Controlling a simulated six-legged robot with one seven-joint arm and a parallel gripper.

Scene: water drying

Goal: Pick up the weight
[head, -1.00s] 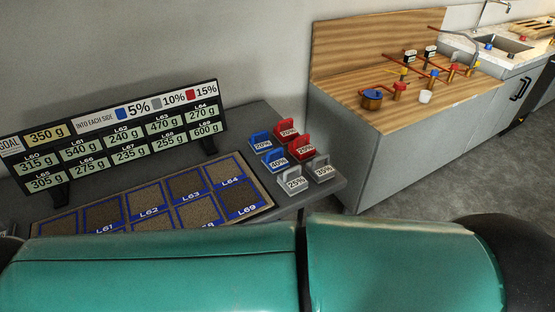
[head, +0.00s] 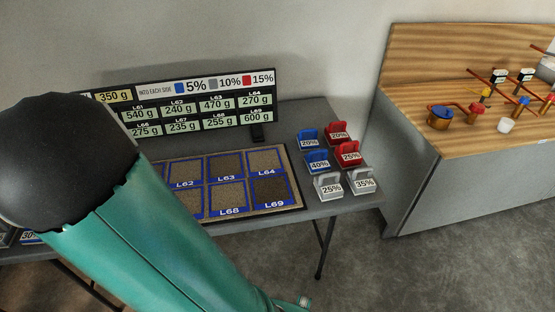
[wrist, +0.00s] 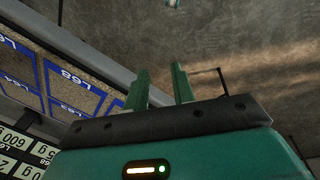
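Several handled weights stand at the right end of the grey table. They are a blue 20% weight (head: 308,141), a red 20% weight (head: 337,134), a blue 40% weight (head: 317,162), a red 25% weight (head: 348,155), a grey 25% weight (head: 328,187) and a grey 35% weight (head: 361,182). The frames do not show which one the task means. My gripper (wrist: 160,88) has its two green fingers apart with nothing between them. It points over the floor beside the table edge. No weight shows in the wrist view.
The table (head: 318,210) carries a mat (head: 296,190) with blue-framed, labelled squares and a sign board (head: 200,105) behind it. A wood-topped counter (head: 440,140) stands to the right. Bare floor (head: 430,265) lies between and in front. My arm hides the table's left part.

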